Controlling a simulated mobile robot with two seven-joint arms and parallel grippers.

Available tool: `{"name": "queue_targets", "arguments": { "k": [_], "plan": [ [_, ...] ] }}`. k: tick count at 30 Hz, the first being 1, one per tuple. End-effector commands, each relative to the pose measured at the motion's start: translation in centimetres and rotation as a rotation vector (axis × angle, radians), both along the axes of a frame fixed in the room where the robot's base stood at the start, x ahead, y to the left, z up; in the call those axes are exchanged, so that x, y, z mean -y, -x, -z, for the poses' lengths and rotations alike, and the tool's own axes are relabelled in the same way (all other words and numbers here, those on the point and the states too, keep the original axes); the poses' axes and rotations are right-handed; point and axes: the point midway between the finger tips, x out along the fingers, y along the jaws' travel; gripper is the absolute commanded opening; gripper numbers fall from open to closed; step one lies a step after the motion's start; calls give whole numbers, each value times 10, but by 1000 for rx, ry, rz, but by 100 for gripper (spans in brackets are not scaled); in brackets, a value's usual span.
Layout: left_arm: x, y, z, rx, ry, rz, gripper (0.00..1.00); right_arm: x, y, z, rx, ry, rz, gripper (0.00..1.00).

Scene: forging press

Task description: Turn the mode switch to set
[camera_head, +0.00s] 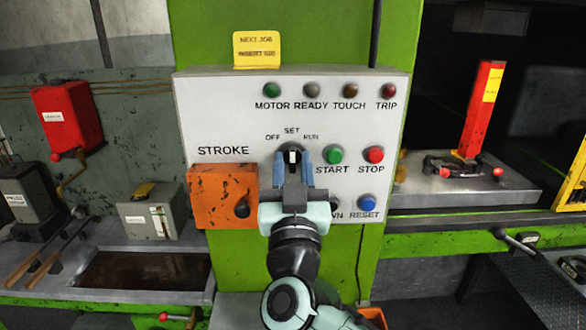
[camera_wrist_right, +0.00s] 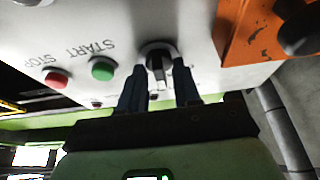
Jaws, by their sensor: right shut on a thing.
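The mode switch (camera_head: 291,147) is a black round knob with a pale-ended handle on the white control panel (camera_head: 230,110). The labels OFF, SET and RUN stand around its top, with SET in the middle. Its handle looks roughly upright, but its exact setting is hard to tell. My right gripper (camera_head: 293,162) has its blue fingers on either side of the handle and is shut on it. In the right wrist view, the switch (camera_wrist_right: 154,49) shows between the two fingertips (camera_wrist_right: 158,72). The fingers hide part of the handle. My left gripper is not in view.
The green START button (camera_head: 333,155) and red STOP button (camera_head: 375,154) sit right of the switch. The blue RESET button (camera_head: 367,202) is below them. An orange box (camera_head: 210,205) projects at lower left, close to my gripper. Several lamps line the panel's top.

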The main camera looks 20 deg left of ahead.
Motion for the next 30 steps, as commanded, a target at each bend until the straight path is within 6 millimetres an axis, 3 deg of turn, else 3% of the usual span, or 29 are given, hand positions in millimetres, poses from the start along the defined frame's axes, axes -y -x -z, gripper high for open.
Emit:
{"name": "queue_targets", "arguments": {
  "k": [10,11,12,23,30],
  "plan": [
    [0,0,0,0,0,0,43,0,0,-1,0,-3,0,2],
    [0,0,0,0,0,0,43,0,0,-1,0,-3,0,36],
    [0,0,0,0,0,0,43,0,0,-1,0,-3,0,37],
    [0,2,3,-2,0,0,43,2,6,2,0,-4,-1,37],
    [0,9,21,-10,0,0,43,13,47,22,0,-3,-2,37]
  ]
}}
